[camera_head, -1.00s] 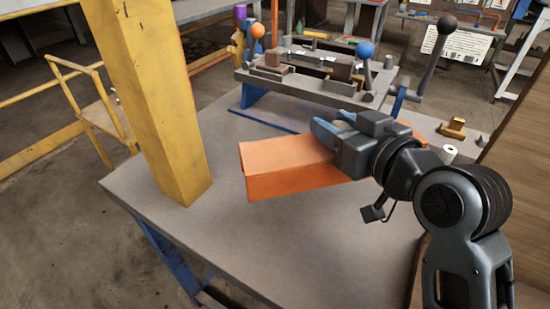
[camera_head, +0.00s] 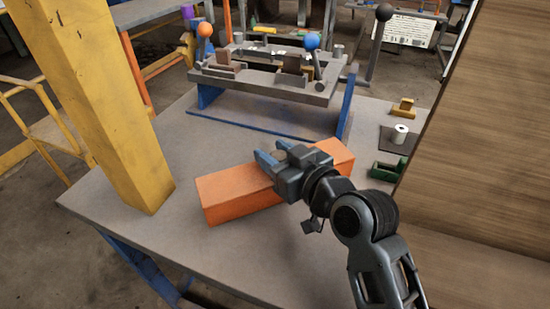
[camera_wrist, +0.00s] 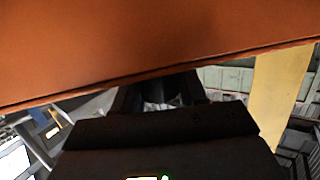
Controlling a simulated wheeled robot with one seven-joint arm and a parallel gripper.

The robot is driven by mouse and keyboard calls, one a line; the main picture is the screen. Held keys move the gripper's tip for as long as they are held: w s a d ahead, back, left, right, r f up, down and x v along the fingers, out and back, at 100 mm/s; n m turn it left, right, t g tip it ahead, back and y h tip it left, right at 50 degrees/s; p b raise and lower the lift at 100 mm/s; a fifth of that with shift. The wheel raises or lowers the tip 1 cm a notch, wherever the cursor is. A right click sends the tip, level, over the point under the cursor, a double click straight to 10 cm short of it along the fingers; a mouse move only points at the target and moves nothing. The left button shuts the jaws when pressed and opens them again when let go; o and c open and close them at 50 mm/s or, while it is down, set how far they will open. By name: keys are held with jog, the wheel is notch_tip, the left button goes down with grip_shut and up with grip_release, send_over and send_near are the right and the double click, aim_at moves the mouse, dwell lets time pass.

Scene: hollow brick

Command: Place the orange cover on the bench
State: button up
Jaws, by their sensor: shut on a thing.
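The orange cover (camera_head: 235,193) is a long box-like piece over the grey bench (camera_head: 280,262), lying at a slant. Its right end reaches past my gripper. I cannot tell whether its underside touches the bench top. My gripper (camera_head: 265,163) is shut on the cover near its middle, with the blue fingers at its far side. In the wrist view the orange cover (camera_wrist: 150,45) fills the upper part of the picture, and the fingertips are hidden.
A yellow post (camera_head: 105,110) stands at the bench's left. A grey fixture (camera_head: 265,85) with ball-topped levers stands behind the cover. A wooden panel (camera_head: 475,130) is at the right. A white roll (camera_head: 399,133) and a green part (camera_head: 387,170) lie nearby. The front bench is clear.

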jog(key=shift+f, duration=0.6)
jog(key=shift+f, duration=0.15)
jog(key=o, duration=1.2)
jog(key=shift+c, duration=0.2)
jog(key=shift+s+r, duration=0.1)
jog(key=shift+r, duration=0.1)
jog(key=b+v, duration=0.1)
jog(key=v, duration=1.1)
